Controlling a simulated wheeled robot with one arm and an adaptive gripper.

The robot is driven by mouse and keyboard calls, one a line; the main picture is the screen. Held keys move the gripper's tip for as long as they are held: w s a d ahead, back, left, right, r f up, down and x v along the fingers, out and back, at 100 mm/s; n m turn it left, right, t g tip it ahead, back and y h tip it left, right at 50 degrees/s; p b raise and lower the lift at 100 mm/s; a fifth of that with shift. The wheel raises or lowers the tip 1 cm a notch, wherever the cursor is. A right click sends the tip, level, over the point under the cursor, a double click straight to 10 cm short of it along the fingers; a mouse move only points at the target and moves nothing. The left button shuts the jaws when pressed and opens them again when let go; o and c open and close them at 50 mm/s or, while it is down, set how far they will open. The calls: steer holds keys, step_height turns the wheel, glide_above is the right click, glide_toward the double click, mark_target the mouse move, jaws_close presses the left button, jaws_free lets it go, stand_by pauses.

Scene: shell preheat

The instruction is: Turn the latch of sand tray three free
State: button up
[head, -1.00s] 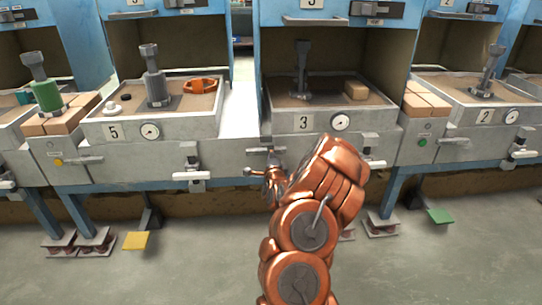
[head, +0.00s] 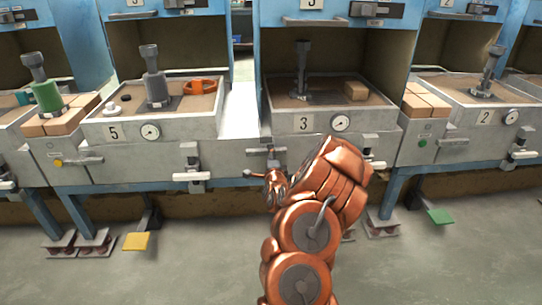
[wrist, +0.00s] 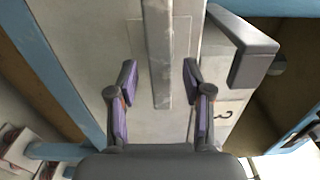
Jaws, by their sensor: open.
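Sand tray three (head: 270,124) is a grey box with a "3" plate, which also shows in the wrist view (wrist: 224,113). A grey latch bar (head: 258,151) lies about level at the left of its front. In the wrist view, a long pale grey bar (wrist: 158,55) runs from the top edge to between my fingers. It looks like this latch. My gripper (wrist: 157,95) is open, with a purple-padded finger on each side of the bar and visible gaps. In the head view my gripper (head: 262,174) is just below the latch, small and partly hidden by my wrist.
A dark grey block-like handle (wrist: 252,50) stands close by at the upper right of the wrist view. Tray five (head: 170,131) is to the left and tray two (head: 472,116) to the right. Yellow (head: 136,241) and green (head: 440,216) pedals are low in front.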

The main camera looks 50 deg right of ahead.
steer(key=v, duration=0.6)
steer(key=shift+s+a, duration=0.2)
steer(key=shift+s, duration=0.1)
steer(key=shift+w+r, duration=0.1)
stand_by(0.4)
steer(key=w+a+r+n+y+p, duration=0.3)
steer(key=a+r+n+y+p, duration=0.1)
steer(key=a, duration=0.4)
steer(key=w+a+r+n+y+p, duration=0.4)
steer(key=a+r+n, duration=0.1)
steer(key=a, duration=0.3)
steer(key=s+a+r+n+g+y+p, duration=0.2)
steer(key=a+r+n+p, duration=0.2)
steer(key=a, duration=0.3)
steer(key=s+a+r+n+g+y+p, duration=0.2)
steer(key=a+r+n+p, duration=0.1)
steer(key=a, duration=0.4)
steer(key=s+a+r+n+g+p, duration=0.3)
steer(key=s+r, duration=0.5)
steer(key=s, duration=0.4)
steer(key=s+a+r+n+g+p, duration=0.4)
steer(key=s+a+r+p, duration=0.2)
steer(key=s, duration=0.6)
steer(key=s+a+r+n+g+p, duration=0.3)
steer(key=s+r+p, duration=0.4)
steer(key=s+r, duration=0.3)
steer(key=shift+s+a+r+n+g, duration=0.25)
steer(key=shift+s+a+g, duration=0.35)
steer(key=shift+s+a, duration=0.4)
